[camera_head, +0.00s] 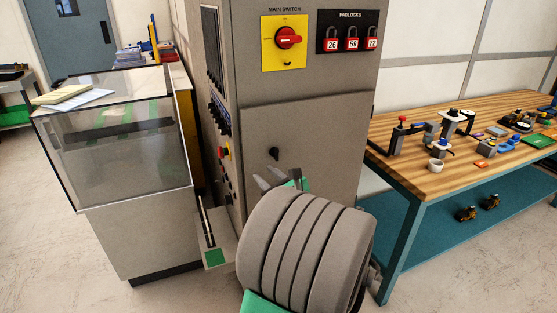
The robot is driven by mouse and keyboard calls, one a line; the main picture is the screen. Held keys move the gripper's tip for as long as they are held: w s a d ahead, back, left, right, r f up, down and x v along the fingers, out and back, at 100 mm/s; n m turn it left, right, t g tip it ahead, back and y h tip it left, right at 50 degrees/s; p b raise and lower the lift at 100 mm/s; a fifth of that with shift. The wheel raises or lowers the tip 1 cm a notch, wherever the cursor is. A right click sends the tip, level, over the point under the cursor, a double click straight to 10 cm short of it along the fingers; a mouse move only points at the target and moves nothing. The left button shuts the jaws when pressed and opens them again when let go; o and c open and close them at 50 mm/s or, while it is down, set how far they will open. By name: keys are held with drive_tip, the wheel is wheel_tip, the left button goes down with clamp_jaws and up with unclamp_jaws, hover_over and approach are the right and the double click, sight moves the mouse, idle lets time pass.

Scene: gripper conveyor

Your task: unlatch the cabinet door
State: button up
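The grey cabinet (330,85) stands in the middle, and its lower front door (325,130) looks shut. A small black latch knob (274,153) sits on the left part of this door. My gripper (279,176) is just below the latch in the picture, with its grey fingers spread apart and nothing seen between them. The fingers look apart from the latch, but the depth gap is hard to judge. My large grey ribbed arm link hides the lower part of the door and most of the gripper's body.
A yellow main switch plate (284,62) with a red knob and a panel of red padlocks (347,51) are above the door. A glass-topped case (120,150) stands left. A wooden workbench (430,180) with parts stands close on the right.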

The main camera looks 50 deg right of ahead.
sight(278, 153)
drive_tip(key=s+d+r+m+h, duration=0.2)
drive_tip(key=s+d+m+h, duration=0.1)
drive_tip(key=s+d+m, duration=0.15)
drive_tip(key=x, duration=0.7)
drive_tip(key=shift+w+p, duration=0.25)
drive_tip(key=shift+p, duration=0.15)
clamp_jaws()
drive_tip(key=shift+s, duration=0.1)
